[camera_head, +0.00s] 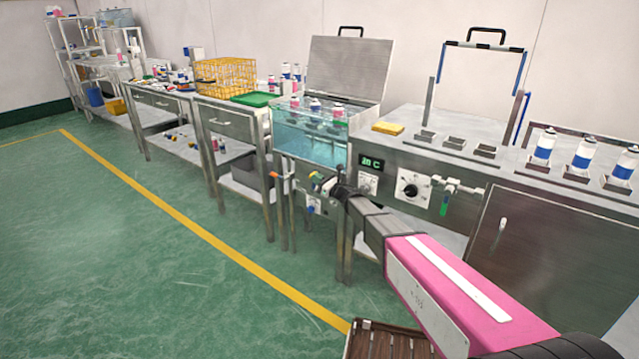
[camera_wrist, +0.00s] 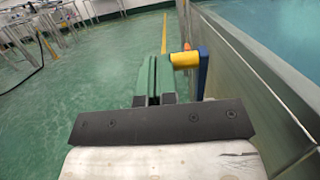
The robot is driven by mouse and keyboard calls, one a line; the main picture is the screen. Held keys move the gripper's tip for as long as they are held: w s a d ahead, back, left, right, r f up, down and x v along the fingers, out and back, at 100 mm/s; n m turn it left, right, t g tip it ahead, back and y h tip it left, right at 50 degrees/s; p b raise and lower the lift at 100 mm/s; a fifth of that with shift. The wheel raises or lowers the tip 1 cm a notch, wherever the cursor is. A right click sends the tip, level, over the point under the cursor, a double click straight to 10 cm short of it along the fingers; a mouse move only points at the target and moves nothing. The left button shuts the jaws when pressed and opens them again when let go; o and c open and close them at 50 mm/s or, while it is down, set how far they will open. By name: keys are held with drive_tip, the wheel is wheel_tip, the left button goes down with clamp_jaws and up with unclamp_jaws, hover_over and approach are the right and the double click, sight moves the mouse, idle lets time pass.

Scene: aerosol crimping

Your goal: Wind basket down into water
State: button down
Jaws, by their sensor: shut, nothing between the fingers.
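The glass-fronted water bath (camera_head: 308,142) stands mid-picture with its lid (camera_head: 345,68) raised. Several cans (camera_head: 315,106) stand in it with their tops above the water. The basket under them is hard to make out through the glass. My gripper (camera_head: 322,184) is at the front of the bath, low by its right end. In the wrist view my gripper's green fingers (camera_wrist: 153,78) are shut together and empty. A yellow crank knob (camera_wrist: 185,60) on a blue arm (camera_wrist: 203,72) is just right of the fingertips; I cannot tell whether they touch.
A control panel with a green display (camera_head: 371,162) and a dial (camera_head: 409,189) is right of the bath. A yellow wire crate (camera_head: 226,76) and a green tray (camera_head: 254,99) are on the left bench. Cans (camera_head: 584,155) stand at the right. Green floor (camera_head: 110,235) is open at left.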

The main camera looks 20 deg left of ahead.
drive_tip(key=a+h, duration=0.1)
drive_tip(key=w+a+r+g+h, duration=0.1)
drive_tip(key=a, duration=0.1)
drive_tip(key=shift+r+h, duration=0.15)
drive_tip(key=shift+h, duration=0.15)
drive_tip(key=w+a+f+g+h, duration=0.1)
drive_tip(key=w+a+f+h, duration=0.1)
drive_tip(key=a, duration=0.4)
drive_tip(key=w+a+f+g+h, duration=0.2)
drive_tip(key=w+a+f+h, duration=0.1)
drive_tip(key=a+f, duration=0.4)
drive_tip(key=shift+w+h, duration=0.25)
drive_tip(key=shift+h, duration=0.65)
idle(1.2)
idle(0.4)
drive_tip(key=shift+r, duration=0.1)
drive_tip(key=w+a+r, duration=0.1)
drive_tip(key=a+r, duration=0.2)
drive_tip(key=r, duration=1)
drive_tip(key=shift+w+a+r, duration=0.15)
drive_tip(key=shift+r, duration=0.1)
